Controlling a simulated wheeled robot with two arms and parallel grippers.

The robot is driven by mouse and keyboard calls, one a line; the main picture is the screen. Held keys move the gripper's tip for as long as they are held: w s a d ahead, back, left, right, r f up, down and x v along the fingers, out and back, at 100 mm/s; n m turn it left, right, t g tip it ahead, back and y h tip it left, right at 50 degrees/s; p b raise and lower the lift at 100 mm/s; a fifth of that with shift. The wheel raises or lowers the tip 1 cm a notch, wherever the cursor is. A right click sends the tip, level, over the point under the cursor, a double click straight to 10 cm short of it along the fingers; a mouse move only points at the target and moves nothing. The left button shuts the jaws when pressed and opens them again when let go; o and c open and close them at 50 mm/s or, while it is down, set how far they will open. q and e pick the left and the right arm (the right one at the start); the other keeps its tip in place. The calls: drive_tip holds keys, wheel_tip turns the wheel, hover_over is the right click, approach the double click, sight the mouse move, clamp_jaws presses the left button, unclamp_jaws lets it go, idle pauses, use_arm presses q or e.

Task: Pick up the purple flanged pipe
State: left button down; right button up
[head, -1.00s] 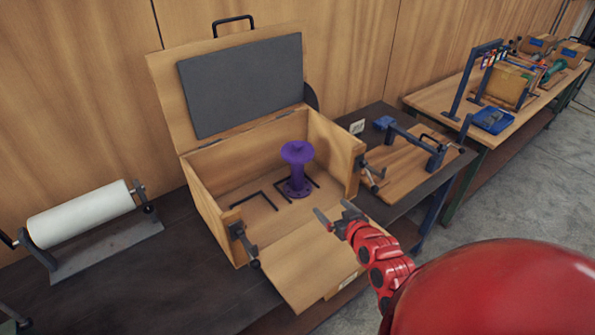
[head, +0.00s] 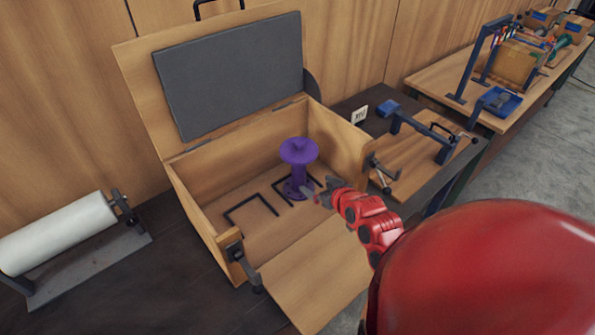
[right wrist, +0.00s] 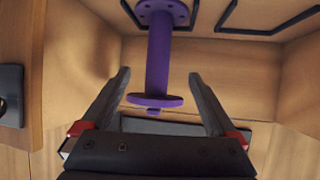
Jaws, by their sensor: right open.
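The purple flanged pipe (head: 299,172) stands upright inside the open wooden box (head: 190,192), within a black bracket outline on the box floor. My right gripper (head: 318,190) is at the box's open front, just right of the pipe's lower part in the head view. In the right wrist view the gripper (right wrist: 163,92) is open, and the purple pipe (right wrist: 159,55) shows beyond and between its two fingers. One round flange (right wrist: 155,101) lies between the fingertips, apart from both. The gripper holds nothing. My left gripper is not in view.
The box's lid (head: 228,75) stands open behind, and its front flap (head: 310,265) is folded down. A second black bracket (head: 250,207) lies left of the pipe. A white roll (head: 58,236) is at left, a blue clamp fixture (head: 420,128) at right.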

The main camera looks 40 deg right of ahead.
sight(302, 173)
drive_tip(key=b+x, duration=0.3)
drive_tip(key=x, duration=0.5)
drive_tip(key=shift+s+f, duration=0.1)
drive_tip(key=shift+f, duration=0.05)
drive_tip(key=shift+w+d+f, duration=0.1)
drive_tip(key=shift+w+f, duration=0.05)
drive_tip(key=shift+w, duration=0.15)
drive_tip(key=shift+w+b, duration=0.4)
drive_tip(key=shift+w, duration=0.05)
drive_tip(key=b+x, duration=0.1)
drive_tip(key=x, duration=0.3)
drive_tip(key=shift+w+d+b, duration=0.15)
drive_tip(key=shift+w+b, duration=0.15)
drive_tip(key=shift+b, duration=0.05)
drive_tip(key=shift+s, duration=0.1)
clamp_jaws()
